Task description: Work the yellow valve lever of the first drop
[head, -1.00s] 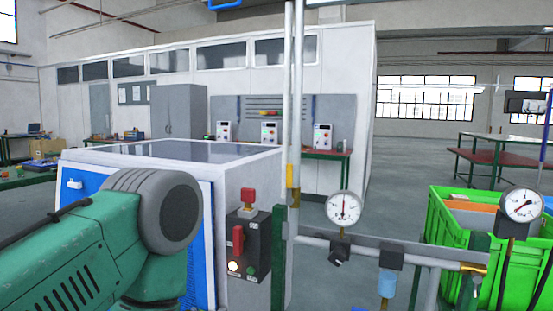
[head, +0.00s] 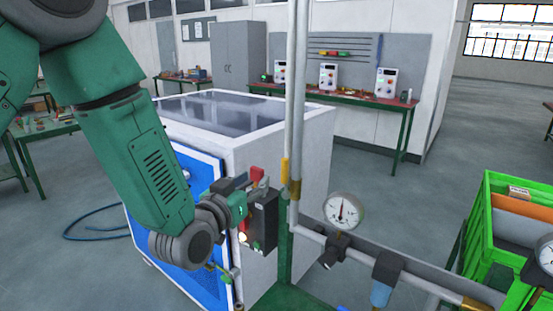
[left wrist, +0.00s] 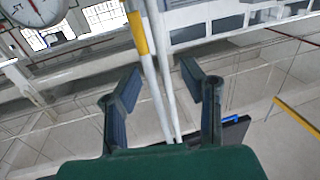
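The yellow valve lever (head: 284,170) lies upright along the vertical grey pipe (head: 296,100), above a brass fitting. It also shows in the left wrist view (left wrist: 138,33), beyond the fingertips and near the top. My left gripper (head: 243,188) is just left of the pipe, in front of the control box. In the left wrist view its two fingers (left wrist: 158,72) are apart with nothing held between them. The pipes show between the fingers, beyond them; the lever is apart from the fingers. My right gripper is not in view.
A pressure gauge (head: 343,211) sits on the horizontal pipe at right. A green crate (head: 490,230) stands further right.

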